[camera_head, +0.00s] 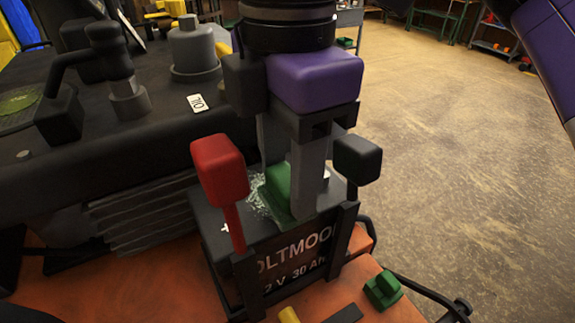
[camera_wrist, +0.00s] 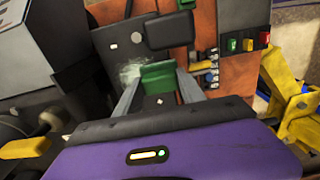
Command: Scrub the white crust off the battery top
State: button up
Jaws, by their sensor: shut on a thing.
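The battery (camera_head: 292,262) is a dark box with white lettering, held in a black bracket on the orange deck. White crust (camera_head: 256,196) shows on its top, left of a green scrubber (camera_head: 277,187); the crust also shows in the wrist view (camera_wrist: 130,72). My gripper (camera_head: 294,205) points down over the battery top, shut on the green scrubber (camera_wrist: 158,76). The scrubber is at the battery top beside the crust; whether it touches is unclear. A red terminal cover (camera_head: 219,170) stands at the left, a black one (camera_head: 357,159) at the right. My fingers hide part of the top.
The black engine housing (camera_head: 110,150) with a grey cap and black fittings is close on the left. A green block (camera_head: 382,289) sits on the orange deck at the front right. Coloured fuses (camera_wrist: 207,70) line the deck in the wrist view. Open floor lies to the right.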

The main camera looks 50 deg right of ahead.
jog(key=shift+f+b, duration=0.35)
jog(key=shift+f, duration=0.5)
